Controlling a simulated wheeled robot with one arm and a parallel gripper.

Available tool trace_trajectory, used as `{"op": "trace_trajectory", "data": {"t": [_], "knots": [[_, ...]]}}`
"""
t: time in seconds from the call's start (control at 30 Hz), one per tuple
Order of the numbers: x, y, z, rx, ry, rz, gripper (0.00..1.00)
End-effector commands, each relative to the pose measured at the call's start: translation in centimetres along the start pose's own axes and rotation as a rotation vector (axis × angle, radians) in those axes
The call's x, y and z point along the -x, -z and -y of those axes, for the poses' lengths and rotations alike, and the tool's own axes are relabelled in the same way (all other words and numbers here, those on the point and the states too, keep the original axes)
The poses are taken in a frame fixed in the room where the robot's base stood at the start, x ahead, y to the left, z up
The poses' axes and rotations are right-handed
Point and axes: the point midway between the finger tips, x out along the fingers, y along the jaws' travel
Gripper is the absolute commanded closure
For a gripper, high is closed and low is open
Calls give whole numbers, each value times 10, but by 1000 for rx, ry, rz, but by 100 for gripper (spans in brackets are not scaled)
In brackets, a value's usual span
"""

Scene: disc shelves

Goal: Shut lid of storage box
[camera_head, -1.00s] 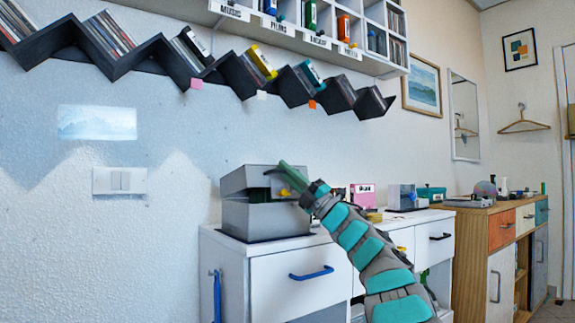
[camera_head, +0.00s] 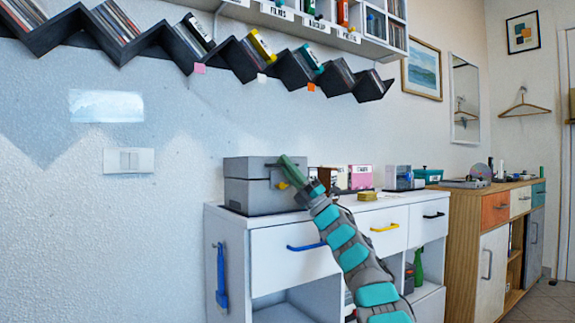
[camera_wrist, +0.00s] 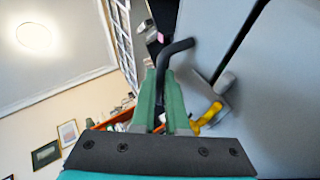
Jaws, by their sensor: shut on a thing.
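The grey storage box (camera_head: 262,197) stands at the left end of the white cabinet's top. Its lid (camera_head: 248,166) lies almost level on it in the head view, with a thin dark seam between them. In the wrist view a dark line also runs between two grey panels; I cannot tell whether the lid is fully seated. My gripper (camera_head: 288,168) is at the box's right side. In the wrist view its green fingers (camera_wrist: 161,88) are shut on the black bent handle (camera_wrist: 171,54). A yellow latch-like piece (camera_wrist: 208,116) sits just right of the fingers.
The white cabinet top (camera_head: 330,210) also carries a pink box (camera_head: 361,178), a yellow round thing (camera_head: 367,196) and a grey device (camera_head: 398,177). A wooden cabinet (camera_head: 462,240) stands farther right. The zigzag shelf (camera_head: 215,68) and white wall shelf hang above.

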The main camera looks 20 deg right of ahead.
Motion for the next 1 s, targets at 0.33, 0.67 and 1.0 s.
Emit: {"op": "trace_trajectory", "data": {"t": [0.33, 0.67, 1.0], "knots": [[2, 0, 7, 8, -21, -1, 100], [3, 0, 8, 9, -22, -2, 100], [3, 0, 8, 9, -22, -1, 75]]}}
